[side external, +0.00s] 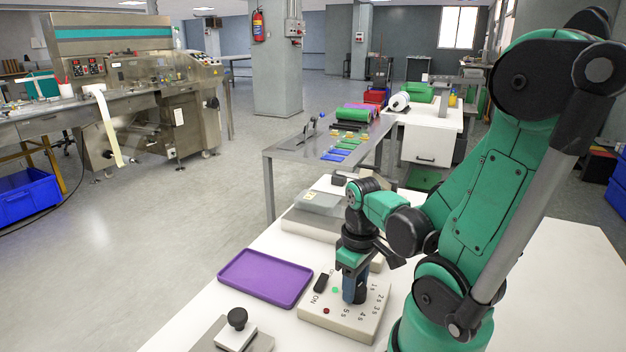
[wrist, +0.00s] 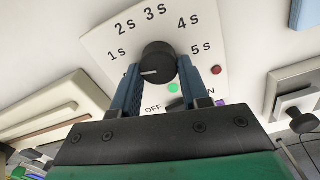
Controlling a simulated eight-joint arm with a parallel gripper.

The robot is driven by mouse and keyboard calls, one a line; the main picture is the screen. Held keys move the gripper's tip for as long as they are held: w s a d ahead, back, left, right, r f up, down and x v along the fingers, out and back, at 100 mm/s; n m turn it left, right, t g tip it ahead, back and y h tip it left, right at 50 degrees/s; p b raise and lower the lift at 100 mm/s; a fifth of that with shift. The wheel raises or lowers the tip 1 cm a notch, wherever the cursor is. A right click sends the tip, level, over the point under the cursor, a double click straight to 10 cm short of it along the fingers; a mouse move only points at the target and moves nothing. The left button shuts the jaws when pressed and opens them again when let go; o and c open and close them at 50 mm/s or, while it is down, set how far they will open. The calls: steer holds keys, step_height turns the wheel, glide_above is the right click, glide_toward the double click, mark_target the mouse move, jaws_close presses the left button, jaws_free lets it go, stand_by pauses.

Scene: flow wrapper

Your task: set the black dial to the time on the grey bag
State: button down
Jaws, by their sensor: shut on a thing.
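The black dial (wrist: 158,60) sits on a cream panel (wrist: 98,42) marked 1s to 5s. Its white pointer line points left and slightly down, just below the 1s mark. My gripper (wrist: 158,72) has its blue fingers on both sides of the dial and is shut on it. In the side view my gripper (side external: 354,287) reaches straight down onto the panel (side external: 313,314) and hides the dial. A greyish, see-through bag-like item (side external: 319,201) with a small tan label lies behind the panel; its writing is too small to read.
The panel has a black ON/OFF switch (side external: 321,283), a green light (side external: 336,290) and a red button (side external: 326,311). A purple tray (side external: 265,278) lies to its left. A black knob (side external: 237,318) on a metal plate stands in front.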

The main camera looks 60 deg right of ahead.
mark_target(358, 285)
steer(key=m, duration=0.5)
steer(key=shift+d+m, duration=0.1)
steer(key=shift+m, duration=0.2)
steer(key=m, duration=0.5)
steer(key=shift+s+d+m, duration=0.1)
steer(key=shift+s+m, duration=0.05)
steer(key=shift+m, duration=0.15)
steer(key=shift+c, duration=2.1)
jaws_free()
steer(key=shift+r, duration=0.1)
steer(key=shift+r, duration=2.7)
